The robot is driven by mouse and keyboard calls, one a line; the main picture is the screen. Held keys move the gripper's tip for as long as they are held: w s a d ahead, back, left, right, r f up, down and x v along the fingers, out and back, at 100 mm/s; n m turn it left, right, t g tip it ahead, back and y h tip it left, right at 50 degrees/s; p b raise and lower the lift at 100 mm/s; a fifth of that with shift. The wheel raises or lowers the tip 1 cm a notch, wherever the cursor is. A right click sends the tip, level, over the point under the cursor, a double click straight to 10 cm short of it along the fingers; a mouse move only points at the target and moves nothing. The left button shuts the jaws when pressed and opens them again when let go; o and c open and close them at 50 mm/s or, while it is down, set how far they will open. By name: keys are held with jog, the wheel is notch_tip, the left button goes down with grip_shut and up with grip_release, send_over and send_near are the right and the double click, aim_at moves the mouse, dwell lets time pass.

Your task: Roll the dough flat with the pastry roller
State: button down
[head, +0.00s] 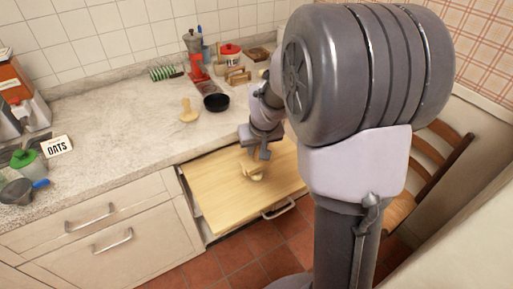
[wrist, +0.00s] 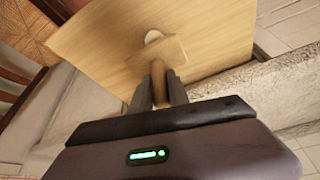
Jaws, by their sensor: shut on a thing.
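My gripper (head: 262,154) is over the pale wooden pull-out board (head: 215,190). In the wrist view my gripper (wrist: 161,82) is shut on the wooden handle of the pastry roller (wrist: 160,85). The roller's wider wooden head is just beyond the fingertips, over the board (wrist: 215,35). A small pale rounded lump, apparently the dough (wrist: 153,36), shows past the far edge of the roller head, partly hidden by it. Whether the roller touches it is unclear. In the head view the roller (head: 251,171) shows small below my gripper, and I cannot separate the dough from it.
On the counter (head: 130,130) are a pale wooden item (head: 188,113), a black bowl (head: 216,102), a red grinder (head: 196,68), a red-lidded canister (head: 230,55) and an oats sign (head: 57,146). A wooden chair (head: 430,160) stands right of the board. The board around the roller is clear.

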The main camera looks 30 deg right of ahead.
jog(key=shift+f, duration=0.3)
